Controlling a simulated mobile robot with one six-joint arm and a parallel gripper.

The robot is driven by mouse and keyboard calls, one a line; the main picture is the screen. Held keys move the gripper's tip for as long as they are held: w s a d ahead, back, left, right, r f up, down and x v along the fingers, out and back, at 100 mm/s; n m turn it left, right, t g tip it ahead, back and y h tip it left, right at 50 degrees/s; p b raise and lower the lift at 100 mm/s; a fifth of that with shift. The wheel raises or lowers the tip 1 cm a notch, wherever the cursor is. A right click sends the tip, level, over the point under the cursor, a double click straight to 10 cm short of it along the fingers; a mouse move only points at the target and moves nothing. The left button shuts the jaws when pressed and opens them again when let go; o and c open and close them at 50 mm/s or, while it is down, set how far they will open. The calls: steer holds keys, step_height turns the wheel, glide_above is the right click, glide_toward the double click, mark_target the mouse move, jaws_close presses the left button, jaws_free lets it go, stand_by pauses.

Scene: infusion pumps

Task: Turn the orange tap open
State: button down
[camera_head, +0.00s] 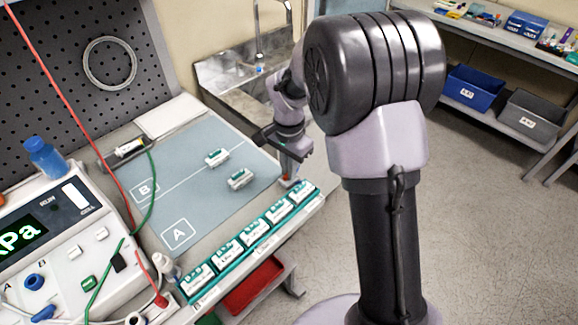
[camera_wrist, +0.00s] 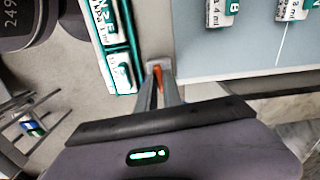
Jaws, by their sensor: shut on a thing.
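The orange tap (camera_wrist: 157,72) shows in the wrist view between my fingertips, on a small pale mount at the bench edge. My gripper (camera_wrist: 158,80) points down at it and is shut on it; the fingers cover most of it. In the head view my gripper (camera_head: 289,180) is at the right front corner of the blue-grey mat, and a small orange-red bit of the tap (camera_head: 286,177) shows at the fingertips. How far the tap is turned cannot be told.
A teal rack (camera_head: 254,243) of several white boxes runs along the bench edge beside the tap. Two white-and-green modules (camera_head: 240,178) (camera_head: 216,157) lie on the mat (camera_head: 190,205). A pump with a kPa display (camera_head: 30,230) stands at left. A metal sink (camera_head: 235,85) is behind.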

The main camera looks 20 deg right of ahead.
steer(key=n+p, duration=0.3)
steer(key=n, duration=0.2)
steer(key=shift+r, duration=0.1)
steer(key=shift+n+p, duration=0.85)
steer(key=shift+n, duration=0.95)
steer(key=c, duration=1.5)
jaws_free()
step_height(320, 180, up, 17)
steer(key=p, duration=0.5)
steer(key=shift+p, duration=0.3)
steer(key=shift+r, duration=0.1)
